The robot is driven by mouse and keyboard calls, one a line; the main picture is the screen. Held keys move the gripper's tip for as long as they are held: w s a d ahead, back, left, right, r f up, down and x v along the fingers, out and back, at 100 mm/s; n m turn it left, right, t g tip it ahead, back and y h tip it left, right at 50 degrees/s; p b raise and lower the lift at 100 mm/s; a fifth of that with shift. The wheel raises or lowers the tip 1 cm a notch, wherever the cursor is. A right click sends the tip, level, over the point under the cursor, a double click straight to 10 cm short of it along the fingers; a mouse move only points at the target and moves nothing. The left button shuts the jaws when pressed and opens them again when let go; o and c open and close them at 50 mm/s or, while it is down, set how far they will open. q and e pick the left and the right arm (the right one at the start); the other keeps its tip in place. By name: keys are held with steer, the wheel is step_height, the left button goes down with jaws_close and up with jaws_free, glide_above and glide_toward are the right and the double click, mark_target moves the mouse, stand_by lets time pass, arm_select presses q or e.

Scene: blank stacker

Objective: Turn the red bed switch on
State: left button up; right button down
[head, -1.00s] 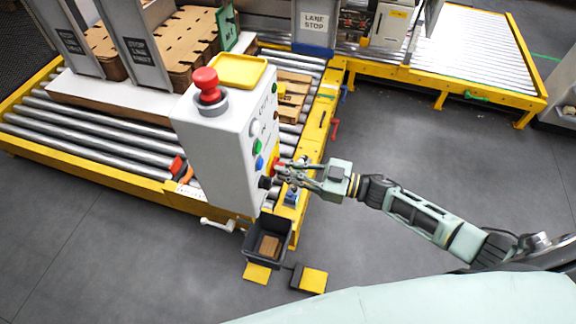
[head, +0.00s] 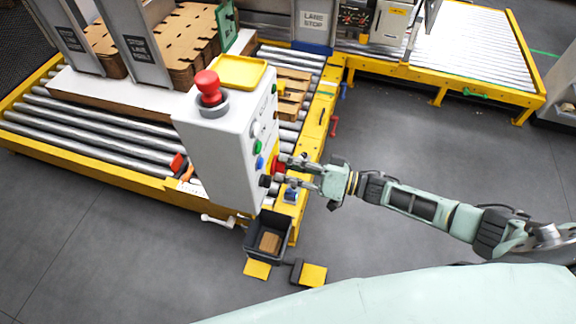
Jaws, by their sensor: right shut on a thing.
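A red switch (head: 277,164) sits low on the right face of the white control box (head: 218,150), near a blue button (head: 260,163) and a black knob (head: 265,181). My right gripper (head: 284,165) reaches in from the right and is shut on the red switch, with its fingers partly covering it. The switch's exact setting is too small to tell. My left gripper is not in view.
A red mushroom button (head: 208,87) and a yellow tray (head: 238,71) top the box. A crank handle (head: 217,221) sticks out below it. A dark bin (head: 266,238) and yellow pedals (head: 313,275) are on the floor. Floor to the right is clear.

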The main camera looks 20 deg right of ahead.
steer(key=shift+w+m, duration=0.1)
steer(key=shift+m, duration=0.5)
steer(key=shift+r, duration=0.1)
steer(key=c, duration=1.8)
jaws_free()
steer(key=shift+o, duration=0.2)
steer(key=shift+d, duration=0.15)
steer(key=v, duration=1.2)
